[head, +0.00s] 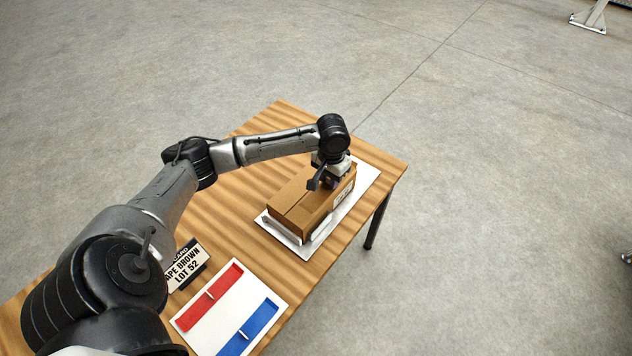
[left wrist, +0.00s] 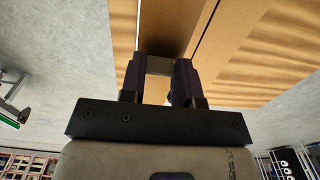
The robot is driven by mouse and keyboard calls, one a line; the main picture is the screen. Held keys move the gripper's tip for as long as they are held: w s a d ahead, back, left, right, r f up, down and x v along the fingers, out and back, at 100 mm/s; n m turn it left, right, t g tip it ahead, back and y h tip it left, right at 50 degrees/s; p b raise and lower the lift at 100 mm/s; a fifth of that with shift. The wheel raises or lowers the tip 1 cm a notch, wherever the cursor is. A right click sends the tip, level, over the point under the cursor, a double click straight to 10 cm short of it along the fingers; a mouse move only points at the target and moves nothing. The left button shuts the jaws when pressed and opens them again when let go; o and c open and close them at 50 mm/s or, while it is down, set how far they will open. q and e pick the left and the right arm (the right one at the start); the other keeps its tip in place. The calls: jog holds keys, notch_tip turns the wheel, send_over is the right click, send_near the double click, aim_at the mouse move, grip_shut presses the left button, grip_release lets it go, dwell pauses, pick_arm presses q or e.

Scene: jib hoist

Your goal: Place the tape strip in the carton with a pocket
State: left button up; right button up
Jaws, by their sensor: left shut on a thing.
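The brown carton (head: 297,204) sits closed on a white mat, with a seam along its top and a pale label on its right side. My left gripper (head: 334,182) is at the carton's far end, low over its top. In the left wrist view the left gripper (left wrist: 158,80) is shut on a small grey-tan piece (left wrist: 160,65). A dark brown band (left wrist: 168,25), which looks like the brown tape strip, runs from there over the carton (left wrist: 225,40). Whether the band touches the carton cannot be told. My right gripper is not in view.
A white board (head: 232,305) with a red strip (head: 208,299) and a blue strip (head: 247,328) lies nearer, with a bare gap between them. A sign (head: 188,266) reads "TAPE BROWN LOT 52". The white mat (head: 370,172) lies near the wooden table's right edge.

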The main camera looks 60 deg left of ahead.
pick_arm(q)
jog(key=a+f, duration=0.1)
jog(key=a, duration=0.1)
jog(key=a+f, duration=0.1)
jog(key=a, duration=0.1)
jog(key=a+f+b, duration=0.1)
jog(key=a+f, duration=0.1)
jog(key=shift+s+a, duration=0.3)
jog(key=shift+s, duration=0.1)
jog(key=shift+f+b, duration=0.35)
jog(key=shift+f, duration=1.65)
jog(key=o, duration=0.9)
jog(key=shift+f, duration=0.1)
